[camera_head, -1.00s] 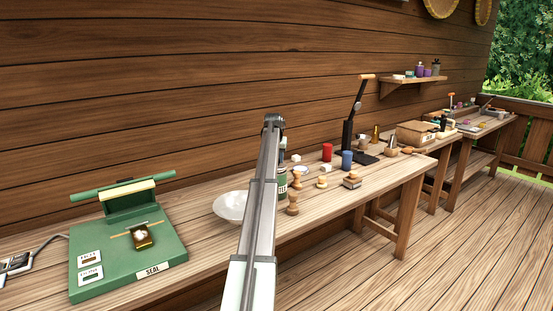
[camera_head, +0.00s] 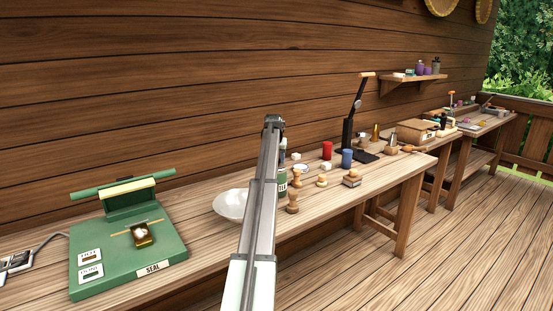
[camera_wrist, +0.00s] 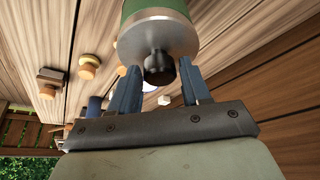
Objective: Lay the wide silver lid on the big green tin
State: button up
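The green tin (camera_head: 282,186) stands on the bench in the head view, mostly hidden behind my arm. In the wrist view, the wide silver lid (camera_wrist: 147,37) with a dark round knob faces my gripper. Green tin wall (camera_wrist: 150,6) shows directly beyond the lid. The lid looks seated at the tin's end, but I cannot tell for certain whether they touch all round. My gripper (camera_wrist: 160,70) has its two fingers apart, one on each side of the knob, with small gaps visible. In the head view the fingers are hidden by my arm.
A white bowl (camera_head: 231,205) stands left of my arm. A green sealing machine (camera_head: 125,250) is farther left.

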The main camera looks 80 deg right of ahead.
jog(key=o, duration=0.3)
jog(key=v, duration=1.4)
